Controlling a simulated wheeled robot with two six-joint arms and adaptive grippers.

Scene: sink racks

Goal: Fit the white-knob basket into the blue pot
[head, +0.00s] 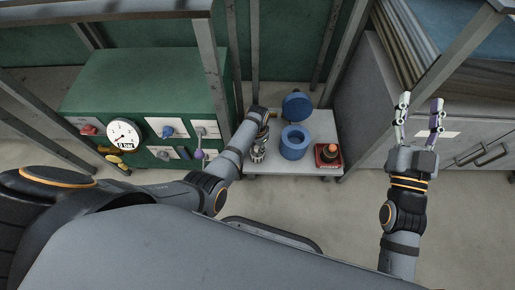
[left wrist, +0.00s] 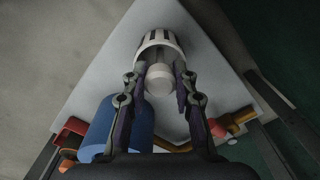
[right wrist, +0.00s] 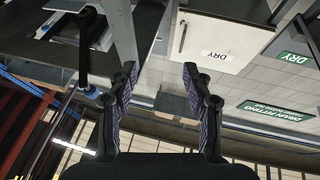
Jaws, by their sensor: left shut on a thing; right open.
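The white-knob basket (left wrist: 158,42) is a pale slotted cup with a round white knob (left wrist: 160,77). My left gripper (left wrist: 160,84) has its fingers on either side of the knob and is shut on it. In the head view the basket (head: 258,153) is at the left side of the small grey table, left of the blue pot (head: 294,148). The pot stands open, and the basket is outside it. The pot also shows partly in the left wrist view (left wrist: 128,128), behind the left finger. My right gripper (head: 419,112) is open and empty, far to the right.
A blue round lid (head: 297,105) is behind the pot on the grey table (head: 322,123). A red block with a dark and orange object (head: 328,155) is at the right. A green cabinet (head: 140,85) with a gauge (head: 122,134) stands left; metal posts rise behind.

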